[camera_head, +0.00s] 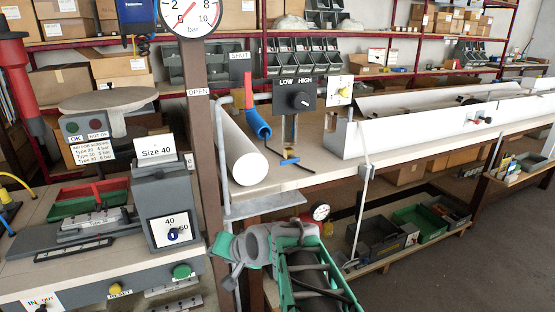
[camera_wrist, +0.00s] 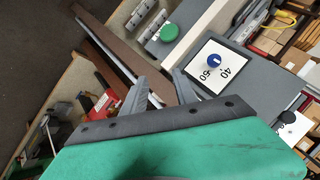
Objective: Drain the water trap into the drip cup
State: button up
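I cannot make out a water trap or a drip cup for certain in either view. My gripper (camera_head: 223,266) is at bottom centre in the head view, in front of the brown post and the bench end. In the wrist view its two grey fingers (camera_wrist: 159,77) stand apart with nothing seen between them. A small round gauge (camera_head: 320,212) and a red part show beyond my arm, below the bench. In the wrist view a red object (camera_wrist: 98,105) and a grey fitting (camera_wrist: 53,130) lie left of the fingers, partly hidden.
A brown post (camera_head: 205,120) carries a large bar gauge (camera_head: 192,16). A red-handled, blue valve (camera_head: 256,118) stands on the bench near a white tube (camera_head: 240,150). A grey control station with a size dial (camera_head: 171,232) stands left of my gripper. Floor is clear at right.

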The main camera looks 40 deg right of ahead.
jog(key=d+r+m+t+h, duration=0.1)
jog(key=d+r+m+t, duration=0.3)
jog(key=d, duration=0.3)
jog(key=d+r+m+t+h, duration=0.1)
jog(key=d+r+m+h, duration=0.15)
jog(key=d+r, duration=0.4)
jog(key=m+t+h+p, duration=0.1)
jog(key=m+t+h, duration=0.15)
jog(key=m, duration=0.35)
send_near(285, 163)
jog(key=x, duration=0.3)
jog(key=shift+t, duration=0.25)
jog(key=x, duration=0.6)
jog(key=shift+w+d+f+p, duration=0.1)
jog(key=shift+w+f+p, duration=0.05)
jog(key=shift+w+p, duration=0.2)
jog(key=shift+w+d, duration=0.15)
jog(key=shift+w, duration=0.2)
grip_shut()
